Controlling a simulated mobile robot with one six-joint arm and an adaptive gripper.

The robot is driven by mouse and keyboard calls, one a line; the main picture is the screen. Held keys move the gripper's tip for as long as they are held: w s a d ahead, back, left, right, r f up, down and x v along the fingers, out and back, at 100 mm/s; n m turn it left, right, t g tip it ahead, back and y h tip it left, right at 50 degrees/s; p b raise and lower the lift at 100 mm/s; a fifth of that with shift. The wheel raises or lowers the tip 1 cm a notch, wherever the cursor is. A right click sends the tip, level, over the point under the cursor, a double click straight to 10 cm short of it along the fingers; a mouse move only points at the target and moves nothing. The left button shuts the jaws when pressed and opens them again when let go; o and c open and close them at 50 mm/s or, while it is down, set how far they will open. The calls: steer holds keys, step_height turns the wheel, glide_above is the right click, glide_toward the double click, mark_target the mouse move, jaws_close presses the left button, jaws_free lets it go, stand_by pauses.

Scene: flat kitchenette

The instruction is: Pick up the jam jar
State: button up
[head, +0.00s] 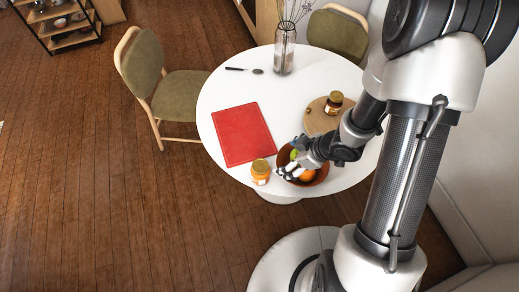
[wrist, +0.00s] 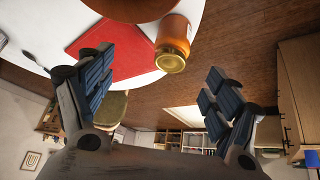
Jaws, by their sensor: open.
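An orange jar (head: 260,172) with a gold lid stands upright near the front edge of the round white table. It also shows in the wrist view (wrist: 174,35), lid toward me, between my finger lines but beyond them. A second, darker jar (head: 335,98) with a gold lid stands on a round wooden board at the right. Labels are too small to read, so I cannot tell for sure which holds jam. My gripper (head: 285,172) is open and empty, over the fruit bowl and just right of the orange jar; its fingers spread wide in the wrist view (wrist: 160,72).
A brown bowl (head: 321,176) with fruit sits under my gripper. A red mat or book (head: 243,134) lies left of it on the white table (head: 212,100). Green chairs (head: 176,97) flank the table.

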mark_target(268, 170)
steer(key=shift+y, duration=0.5)
steer(key=b+x, duration=0.2)
steer(key=x, duration=0.2)
steer(key=s+b+x, duration=0.1)
steer(key=x, duration=0.4)
steer(key=s+b+x, duration=0.1)
steer(key=b+x, duration=0.1)
steer(key=x, duration=0.2)
steer(key=shift+a+f+b, duration=0.3)
steer(key=shift+a+b, duration=0.05)
steer(key=shift+a, duration=0.1)
steer(key=shift+d+f+b+x, duration=0.15)
steer(key=shift+b+x, duration=0.55)
steer(key=shift+x, duration=0.65)
steer(key=shift+d+f+b+x, duration=0.15)
steer(key=shift+b+x, duration=0.5)
steer(key=shift+x, duration=0.7)
steer(key=shift+s+r, duration=0.1)
steer(key=shift+r, duration=0.05)
steer(key=shift+d, duration=0.1)
steer(key=shift+c, duration=0.2)
steer(key=c, duration=1.6)
steer(key=shift+r, duration=0.1)
